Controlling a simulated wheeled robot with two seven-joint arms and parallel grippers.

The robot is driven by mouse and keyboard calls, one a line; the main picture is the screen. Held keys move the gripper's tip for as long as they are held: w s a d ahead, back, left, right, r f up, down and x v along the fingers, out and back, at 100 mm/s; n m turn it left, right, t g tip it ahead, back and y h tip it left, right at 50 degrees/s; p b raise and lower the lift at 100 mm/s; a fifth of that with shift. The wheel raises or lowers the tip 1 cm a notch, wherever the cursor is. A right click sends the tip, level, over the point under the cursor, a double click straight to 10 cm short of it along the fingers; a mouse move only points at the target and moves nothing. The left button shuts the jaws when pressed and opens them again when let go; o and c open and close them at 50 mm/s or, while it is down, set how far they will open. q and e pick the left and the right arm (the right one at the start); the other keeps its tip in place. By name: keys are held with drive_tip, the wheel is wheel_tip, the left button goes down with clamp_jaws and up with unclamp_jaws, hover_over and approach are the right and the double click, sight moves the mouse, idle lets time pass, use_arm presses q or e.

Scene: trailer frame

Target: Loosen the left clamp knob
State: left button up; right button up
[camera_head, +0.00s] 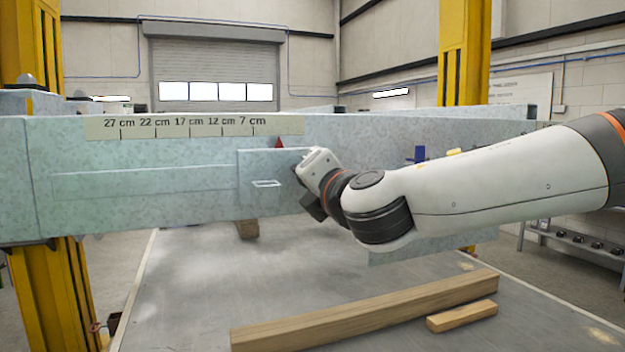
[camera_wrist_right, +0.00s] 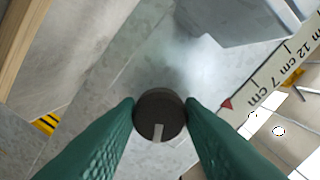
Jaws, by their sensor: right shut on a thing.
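A dark round knob (camera_wrist_right: 159,115) with a light pointer mark on its face sits between the green fingers of my right gripper (camera_wrist_right: 160,107) in the right wrist view. The mark points toward the bottom of that picture. The fingers press on both sides of the knob. In the head view my right arm comes in from the right, and its hand (camera_head: 313,187) is at the front face of the pale blue steel beam (camera_head: 345,140). The knob is hidden behind the hand there. My left gripper is not in view.
A scale strip (camera_head: 195,126) marked 27 to 7 cm runs along the beam, with a red pointer (camera_head: 279,143) near its right end. A blue part (camera_head: 419,154) shows behind my arm. Wooden beams (camera_head: 365,312) lie on the grey surface below.

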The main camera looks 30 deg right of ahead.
drive_tip(key=o, duration=1)
drive_tip(key=b+v, duration=0.1)
drive_tip(key=v, duration=1.1)
drive_tip(key=shift+b, duration=0.35)
